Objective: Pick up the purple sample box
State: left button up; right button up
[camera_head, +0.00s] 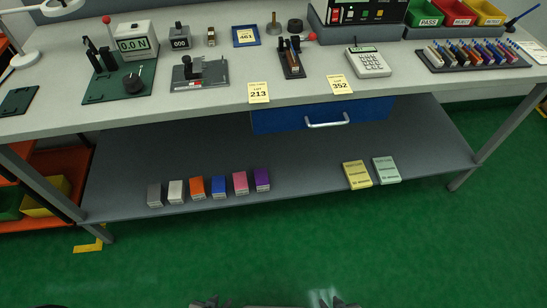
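The purple sample box (262,179) stands on the grey lower shelf (300,175) under the workbench. It is the rightmost of a row of small boxes, just right of the pink box (240,183). My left gripper (210,302) and my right gripper (336,300) show only as dark tips at the bottom edge, over the green floor. Both are well in front of the shelf and away from the purple box. The tips are too cut off to tell whether they are open or shut.
Blue (219,187), orange (197,188), white (176,191) and grey (154,195) boxes continue the row leftward. Yellow (357,174) and pale green (386,170) packs lie further right. The bench top (200,107) and blue drawer (290,117) overhang the shelf. The floor in front is clear.

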aim_at(262, 179)
jog(key=i+z, duration=0.15)
jog(key=i, duration=0.75)
